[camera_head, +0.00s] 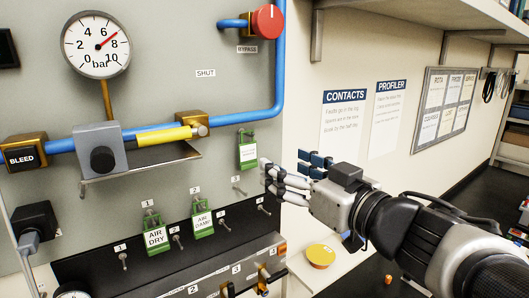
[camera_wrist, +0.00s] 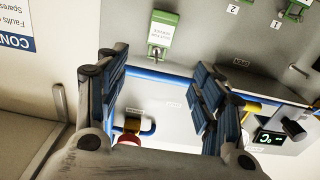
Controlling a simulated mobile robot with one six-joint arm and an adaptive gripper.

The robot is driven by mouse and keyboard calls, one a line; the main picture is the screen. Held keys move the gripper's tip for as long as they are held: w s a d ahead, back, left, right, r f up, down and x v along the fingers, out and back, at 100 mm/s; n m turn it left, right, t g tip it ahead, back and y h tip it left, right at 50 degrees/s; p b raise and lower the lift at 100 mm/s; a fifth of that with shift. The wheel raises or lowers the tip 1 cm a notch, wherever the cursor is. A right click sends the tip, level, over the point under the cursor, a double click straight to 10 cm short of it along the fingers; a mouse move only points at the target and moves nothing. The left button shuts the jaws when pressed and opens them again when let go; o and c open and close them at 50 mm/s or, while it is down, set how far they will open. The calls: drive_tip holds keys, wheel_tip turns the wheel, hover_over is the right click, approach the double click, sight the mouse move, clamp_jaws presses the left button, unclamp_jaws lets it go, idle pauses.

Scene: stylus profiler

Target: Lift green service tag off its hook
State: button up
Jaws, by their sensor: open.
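The green service tag (camera_head: 247,152) hangs on its hook at the right side of the grey panel, below the blue pipe. It has a white label with small print. In the wrist view the tag (camera_wrist: 161,36) appears ahead of and between my fingers, with the hook near its lower end. My gripper (camera_head: 288,172) is open and empty, just right of the tag in the head view, and apart from it. The wrist view also shows my gripper (camera_wrist: 158,78) with both fingers spread wide. Two other green tags, AIR DRY (camera_head: 156,237) and AIR DAMP (camera_head: 202,222), hang lower on the panel.
A blue pipe (camera_head: 280,60) runs down and across the panel above the tag. A red bypass knob (camera_head: 267,21) and a yellow-sleeved valve handle (camera_head: 163,136) sit on it. Several empty hooks stick out nearby. A yellow round object (camera_head: 320,255) lies at the lower right.

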drive_tip(key=x, duration=1.2)
drive_tip(key=shift+w+a+b, duration=0.15)
drive_tip(key=shift+w+b, duration=0.05)
drive_tip(key=shift+b, duration=0.1)
clamp_jaws()
idle(0.6)
drive_tip(key=shift+r+p, duration=0.55)
drive_tip(key=shift+p, duration=0.15)
drive_tip(key=p, duration=0.2)
approach(254, 145)
drive_tip(key=shift+s+a+r, duration=0.5)
drive_tip(key=shift+s+r, duration=0.05)
idle(0.5)
